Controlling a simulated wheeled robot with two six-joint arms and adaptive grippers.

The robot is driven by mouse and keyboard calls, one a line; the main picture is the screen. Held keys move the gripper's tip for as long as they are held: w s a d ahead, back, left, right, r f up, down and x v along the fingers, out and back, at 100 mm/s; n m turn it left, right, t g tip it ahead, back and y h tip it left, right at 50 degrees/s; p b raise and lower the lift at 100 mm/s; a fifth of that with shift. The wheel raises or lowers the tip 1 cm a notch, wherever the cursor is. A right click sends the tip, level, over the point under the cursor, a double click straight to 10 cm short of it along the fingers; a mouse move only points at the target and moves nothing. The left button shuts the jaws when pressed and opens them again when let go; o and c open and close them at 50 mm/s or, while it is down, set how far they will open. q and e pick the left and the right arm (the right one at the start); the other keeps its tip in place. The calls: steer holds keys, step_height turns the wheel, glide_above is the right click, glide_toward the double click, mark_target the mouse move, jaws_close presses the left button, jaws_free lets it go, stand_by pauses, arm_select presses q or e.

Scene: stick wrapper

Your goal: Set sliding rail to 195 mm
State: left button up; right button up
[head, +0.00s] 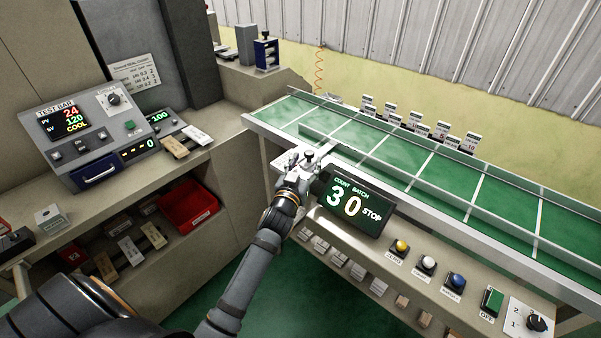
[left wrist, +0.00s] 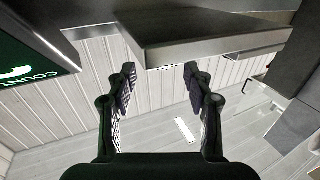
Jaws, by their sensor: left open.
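The green conveyor bed (head: 500,200) crosses the head view, with white cross lines on it. A small silver fixture with a dark knob (head: 309,155) sits at the bed's near edge. My left gripper (head: 303,163) is at this fixture, and its fingers are hard to make out there. In the left wrist view my left gripper (left wrist: 158,78) is open with nothing between its fingertips. A grey metal part (left wrist: 205,42) lies just beyond the fingers. I cannot read any millimetre scale. My right gripper is out of view.
A display reading 30 STOP (head: 356,205) stands just right of my left gripper. Several buttons (head: 428,263) and a dial (head: 536,323) line the front ledge. A control box (head: 95,130) and a red bin (head: 188,205) are at the left.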

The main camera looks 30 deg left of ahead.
arm_select(q)
steer(key=s, duration=0.6)
steer(key=shift+s+d, duration=0.4)
steer(key=shift+d, duration=0.05)
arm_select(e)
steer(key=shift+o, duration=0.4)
